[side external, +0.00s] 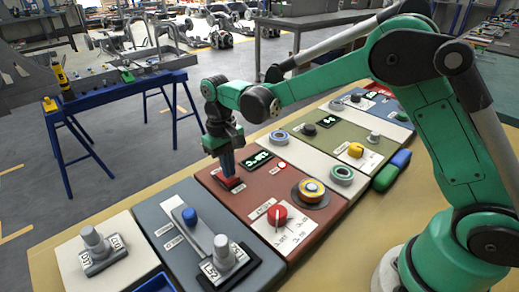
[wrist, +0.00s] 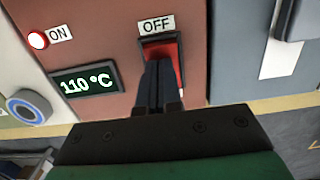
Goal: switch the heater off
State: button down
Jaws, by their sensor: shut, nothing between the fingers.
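The heater's red-brown panel (side external: 247,200) lies in the middle of the row in the side external view. A red rocker switch (wrist: 177,62) in a dark frame sits under an OFF label (wrist: 157,25) in the wrist view; it also shows in the side external view (side external: 235,185). My gripper (wrist: 160,70) is shut and empty, pointing down, with its fingertips over the switch and hiding much of it. Whether they touch it or which way the rocker tilts, I cannot tell. A bright red lamp (wrist: 38,40) is beside an ON label. The display (wrist: 87,84) reads 110 °C.
The blue-grey panel (side external: 180,230) at left carries a slider with a blue knob (side external: 189,216). A green-grey panel (side external: 325,138) lies to the right.

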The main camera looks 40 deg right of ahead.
jog(key=shift+w+r, duration=0.1)
jog(key=shift+w, duration=0.35)
notch_tip(320, 180, up, 14)
jog(key=w, duration=0.2)
dwell(0.4)
jog(key=shift+s, duration=0.15)
jog(key=shift+s+a, duration=0.15)
jog(key=shift+s, duration=0.45)
jog(key=f, duration=0.4)
jog(key=s+f, duration=0.1)
jog(key=f, duration=0.4)
jog(key=s+f, duration=0.1)
jog(key=f, duration=0.4)
